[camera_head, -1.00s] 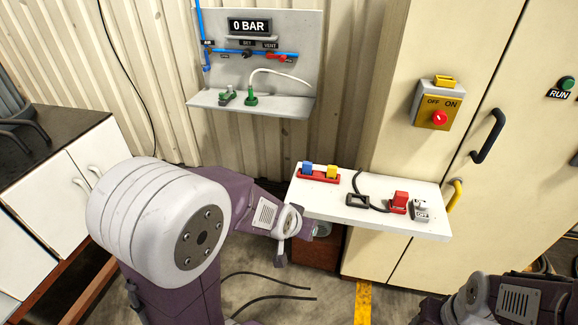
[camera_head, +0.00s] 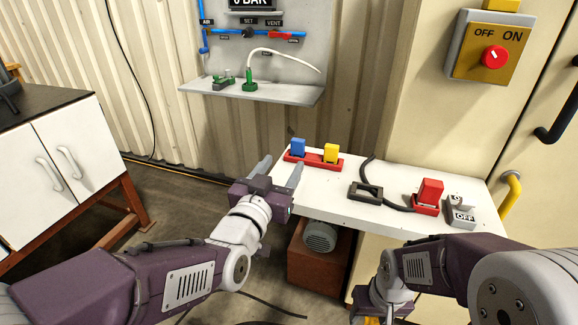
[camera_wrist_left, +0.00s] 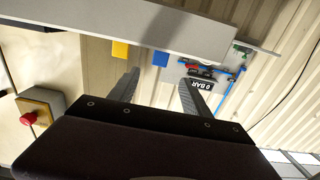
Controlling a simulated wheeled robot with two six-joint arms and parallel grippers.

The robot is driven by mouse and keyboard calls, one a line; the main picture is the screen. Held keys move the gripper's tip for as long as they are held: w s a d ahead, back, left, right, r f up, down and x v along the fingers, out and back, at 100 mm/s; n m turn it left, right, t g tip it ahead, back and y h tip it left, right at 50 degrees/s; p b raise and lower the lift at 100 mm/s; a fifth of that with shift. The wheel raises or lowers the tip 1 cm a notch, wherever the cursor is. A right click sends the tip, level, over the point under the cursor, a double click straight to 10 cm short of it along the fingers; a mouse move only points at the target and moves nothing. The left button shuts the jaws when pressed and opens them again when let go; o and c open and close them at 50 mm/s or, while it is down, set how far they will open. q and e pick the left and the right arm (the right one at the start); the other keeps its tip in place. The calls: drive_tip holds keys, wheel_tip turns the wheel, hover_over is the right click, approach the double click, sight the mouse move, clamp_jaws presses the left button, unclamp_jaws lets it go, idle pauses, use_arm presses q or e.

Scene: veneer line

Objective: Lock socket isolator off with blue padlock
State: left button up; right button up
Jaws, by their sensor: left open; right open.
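The blue padlock (camera_head: 298,147) stands upright at the left end of a red rack (camera_head: 313,162) on the white shelf. It also shows in the left wrist view (camera_wrist_left: 160,59), ahead of the space between my fingers. My left gripper (camera_head: 280,168) is open and empty, just short of the shelf's left end and the blue padlock. My right gripper (camera_head: 382,308) is low at the bottom edge, mostly cut off.
A yellow padlock (camera_head: 331,152) stands right of the blue one. A black frame-like part (camera_head: 366,192) with a cable lies mid-shelf. A panel with a rotary switch (camera_head: 495,57) is above right. The white shelf (camera_head: 340,190) has bare room in front of the rack.

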sight(297, 146)
use_arm(q)
drive_tip(key=shift+d, duration=0.1)
drive_tip(key=x, duration=0.4)
drive_tip(key=shift+f, duration=0.15)
drive_tip(key=x, duration=0.3)
drive_tip(key=b+x, duration=0.1)
drive_tip(key=x, duration=0.1)
drive_tip(key=shift+w+f, duration=0.15)
drive_tip(key=shift+f, duration=0.15)
drive_tip(key=shift+c, duration=0.6)
clamp_jaws()
drive_tip(key=shift+r, duration=0.1)
